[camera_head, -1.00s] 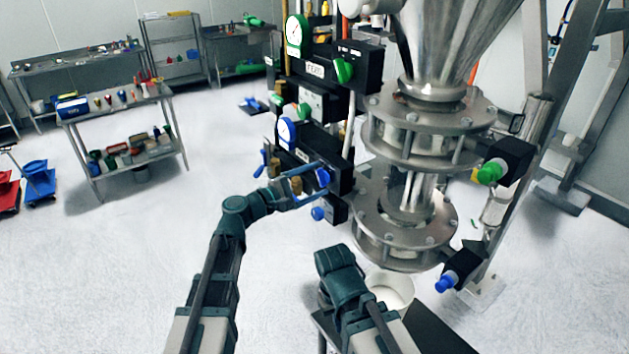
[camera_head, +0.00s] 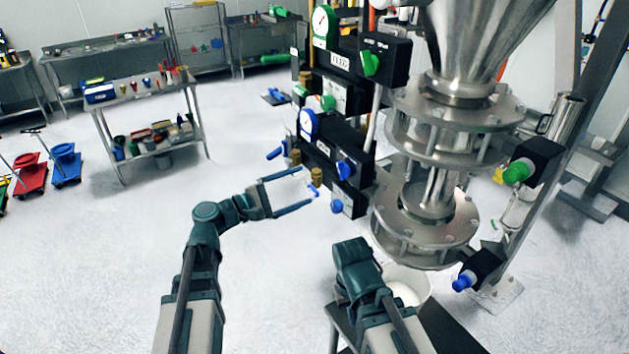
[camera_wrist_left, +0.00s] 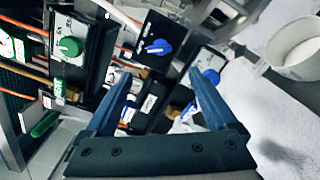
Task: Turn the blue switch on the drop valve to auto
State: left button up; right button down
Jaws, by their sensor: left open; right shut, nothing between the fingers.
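A blue switch (camera_head: 346,170) sits on the front of a black valve box (camera_head: 362,178) in the head view. In the left wrist view a blue switch (camera_wrist_left: 158,46) shows on a black panel, its handle lying nearly crosswise in the picture. A second blue knob (camera_head: 336,207) is on a smaller box below; a blue knob (camera_wrist_left: 210,76) also shows near a fingertip in the wrist view. My left gripper (camera_head: 309,188) is open and empty, left of the boxes and apart from the upper switch. My right arm ends low in the middle; its fingers are hidden.
A green switch (camera_head: 370,64) and gauges are on the boxes above. The steel hopper and flanges (camera_head: 425,225) stand to the right, with a blue knob (camera_head: 464,281) on the lower valve. A white bucket (camera_head: 405,287) is below.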

pick_arm(q)
jog(key=shift+v, duration=1.15)
jog(key=s+d+f+m+g+y, duration=0.2)
jog(key=s+f+m+g+y, duration=0.15)
jog(key=f, duration=0.35)
jog(key=s+d+f+m+g+y, duration=0.2)
jog(key=s+f+m+g, duration=0.15)
jog(key=f, duration=0.35)
jog(key=s+a+f+m+g+y, duration=0.3)
jog(key=s+a+f+m+y, duration=0.3)
jog(key=a+f+y, duration=0.25)
jog(key=s+d+f+m+y+b, duration=0.1)
jog(key=s+d+f+m+b, duration=0.1)
jog(key=d+f+b, duration=0.3)
jog(key=s+d+f+m+b, duration=0.2)
jog(key=s+d+f+b, duration=0.2)
jog(key=f+b, duration=0.5)
jog(key=shift+d+f+g+y+b, duration=0.35)
jog(key=shift+d+g+y+b, duration=0.1)
jog(key=shift+b, duration=0.25)
